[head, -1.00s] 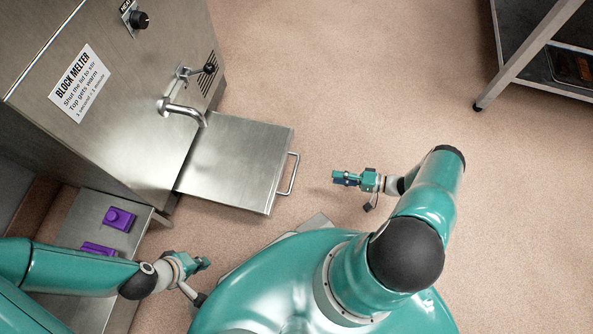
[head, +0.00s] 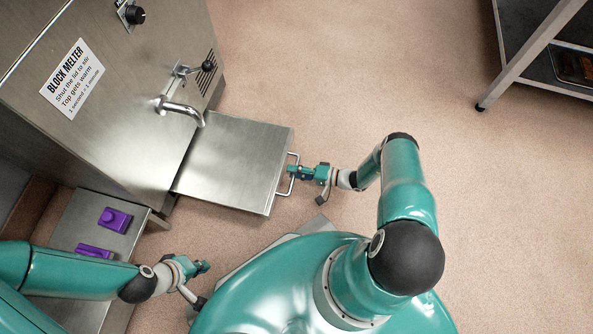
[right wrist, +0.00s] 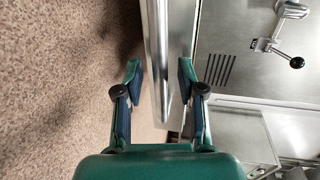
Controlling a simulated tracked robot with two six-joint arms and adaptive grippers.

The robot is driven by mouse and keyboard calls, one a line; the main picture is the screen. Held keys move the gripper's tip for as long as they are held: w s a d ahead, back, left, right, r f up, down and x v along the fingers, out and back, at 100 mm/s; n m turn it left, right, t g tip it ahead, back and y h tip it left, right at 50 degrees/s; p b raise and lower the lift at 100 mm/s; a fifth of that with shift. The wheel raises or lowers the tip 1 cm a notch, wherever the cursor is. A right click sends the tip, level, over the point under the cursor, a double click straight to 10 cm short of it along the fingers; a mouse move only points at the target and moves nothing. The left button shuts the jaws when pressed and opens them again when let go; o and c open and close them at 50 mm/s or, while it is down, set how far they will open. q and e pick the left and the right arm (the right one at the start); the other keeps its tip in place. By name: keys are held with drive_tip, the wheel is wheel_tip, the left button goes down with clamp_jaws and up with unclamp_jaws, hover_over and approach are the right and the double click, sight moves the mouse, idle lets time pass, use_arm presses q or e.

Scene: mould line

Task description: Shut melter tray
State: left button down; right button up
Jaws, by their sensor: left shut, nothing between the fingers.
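The block melter (head: 110,100) is a steel cabinet at the upper left of the head view. Its flat steel tray (head: 235,160) sticks out to the right below the spout (head: 182,108). The tray has a wire handle (head: 290,172) on its right edge. My right gripper (head: 292,171) is at this handle. In the right wrist view its two fingers (right wrist: 160,85) are apart, with the bar of the handle (right wrist: 160,50) running between them; I see a gap on both sides. My left gripper (head: 205,267) is shut and empty, low and left, away from the tray.
A steel bench (head: 75,232) with purple blocks (head: 115,219) stands at the lower left, near my left arm. A steel rack (head: 515,65) on a castor stands at the upper right. The floor (head: 350,90) between melter and rack is clear.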

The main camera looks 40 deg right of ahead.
drive_tip(key=shift+w+a, duration=0.15)
clamp_jaws()
